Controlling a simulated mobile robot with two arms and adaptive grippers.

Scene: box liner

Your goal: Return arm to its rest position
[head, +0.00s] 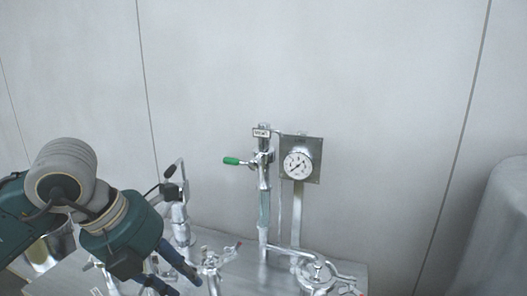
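My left arm comes in from the left, with grey joints and a dark green wrist. My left gripper (172,277) is at the lower left, pointing down and to the right, in front of the metal fittings. Its fingertips are dark and partly lost against the fittings, so I cannot tell whether it is open or shut, or whether it touches anything. My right arm and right gripper are not in view.
A metal table (222,241) bears several steel valves and pipes. A vertical pipe with a green-handled valve (232,161) stands beside a round gauge (298,165) on a plate. A grey rounded body (500,235) is at the right edge. The wall above is bare.

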